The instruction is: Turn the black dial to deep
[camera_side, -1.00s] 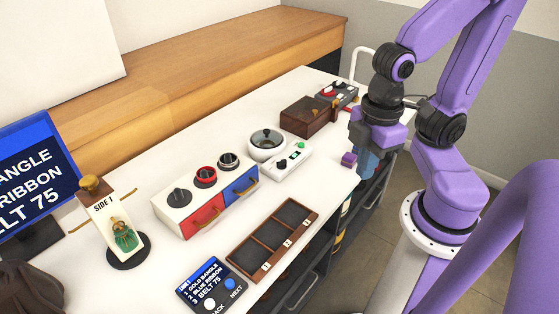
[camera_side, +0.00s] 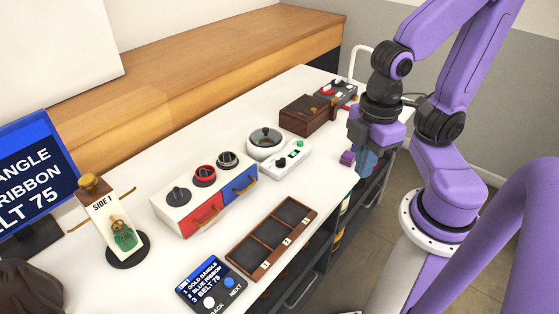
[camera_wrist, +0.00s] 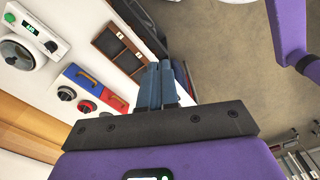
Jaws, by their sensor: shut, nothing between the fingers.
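A white box (camera_side: 190,222) on the table carries a row of three dials. Dial labels, including any "deep" mark, are too small to read. In the wrist view a dark dial (camera_wrist: 67,93) and the red dial (camera_wrist: 86,107) show left of the fingers. My gripper (camera_side: 362,170) hangs off the table's right edge, apart from the box. Its blue-grey fingers (camera_wrist: 155,73) are together and empty.
The box has red (camera_side: 203,216) and blue (camera_side: 241,186) drawers. Nearby stand a round lidded pot (camera_side: 265,142), a white device with a display (camera_side: 287,160), a brown box (camera_side: 307,120) and a compartment tray (camera_side: 234,260). A figure stand (camera_side: 105,212) is left. White tabletop lies clear between them.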

